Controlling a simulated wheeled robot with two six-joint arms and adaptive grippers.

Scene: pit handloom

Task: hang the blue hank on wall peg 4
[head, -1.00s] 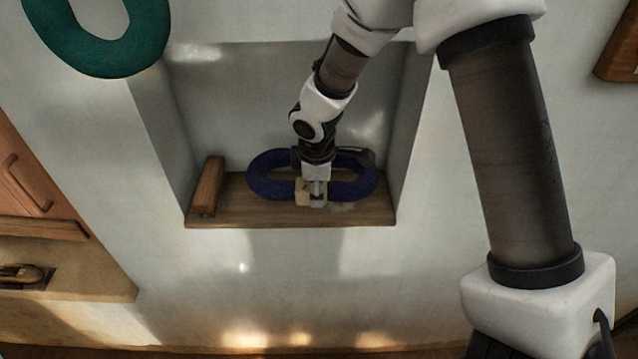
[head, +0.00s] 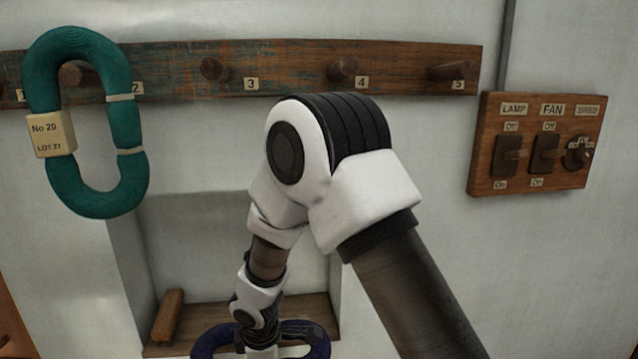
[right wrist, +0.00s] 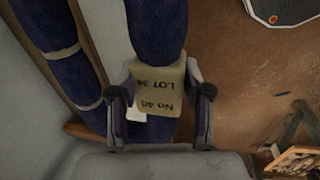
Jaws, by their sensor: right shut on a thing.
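The blue hank (head: 312,338) shows at the bottom of the head view, at the front of the wall niche and partly cut off by the frame. It also fills the upper left of the right wrist view (right wrist: 155,25). My right gripper (right wrist: 160,88) is shut on the hank's paper label band (right wrist: 160,88), which reads No 40, LOT 34. In the head view my right arm hides part of the hank, and the fingertips are out of frame. Wall peg 4 (head: 343,68) is bare, beside its number plate (head: 362,81). My left gripper is not in view.
A teal hank (head: 125,125) hangs at peg 2. Peg 3 (head: 213,69) and peg 5 (head: 450,73) are bare on the rail (head: 295,75). A switch board (head: 480,170) is at right.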

